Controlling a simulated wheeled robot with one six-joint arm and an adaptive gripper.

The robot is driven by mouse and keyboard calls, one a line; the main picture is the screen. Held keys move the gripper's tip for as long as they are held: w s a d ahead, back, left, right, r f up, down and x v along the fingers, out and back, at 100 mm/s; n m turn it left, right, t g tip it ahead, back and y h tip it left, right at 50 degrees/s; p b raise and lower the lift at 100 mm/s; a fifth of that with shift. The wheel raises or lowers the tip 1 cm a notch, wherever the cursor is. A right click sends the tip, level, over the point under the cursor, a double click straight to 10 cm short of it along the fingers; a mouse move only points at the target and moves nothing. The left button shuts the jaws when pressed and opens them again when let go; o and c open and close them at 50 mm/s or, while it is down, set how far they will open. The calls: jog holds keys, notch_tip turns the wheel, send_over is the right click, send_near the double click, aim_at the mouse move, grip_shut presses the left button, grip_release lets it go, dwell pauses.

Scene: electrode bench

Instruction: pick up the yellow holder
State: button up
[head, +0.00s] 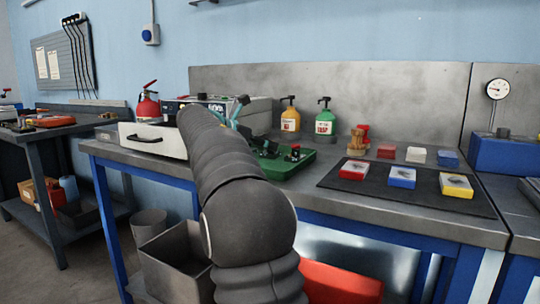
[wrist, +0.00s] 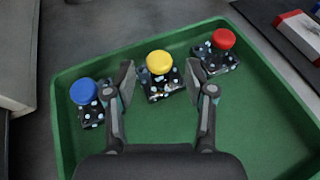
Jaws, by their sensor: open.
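The yellow holder (wrist: 160,64) has a round yellow knob on a dark, speckled block. It stands in the green tray (wrist: 270,120), between a blue-knobbed holder (wrist: 86,98) on the left and a red-knobbed holder (wrist: 218,48) on the right. My gripper (wrist: 161,82) is open in the wrist view, one finger on each side of the yellow holder. Whether either finger touches it, I cannot tell. In the head view my arm hides much of the green tray (head: 300,170), and I cannot make out the yellow knob there.
A dark mat (head: 380,190) to the right bears a red box (head: 354,170), a blue box (head: 402,177) and a yellow box (head: 456,185). Two pump bottles, one orange (head: 290,118) and one green (head: 323,122), stand behind the tray. The bench front (head: 330,215) is clear.

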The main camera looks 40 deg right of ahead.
jog(key=shift+x, duration=0.8)
jog(key=shift+r, duration=0.1)
grip_shut()
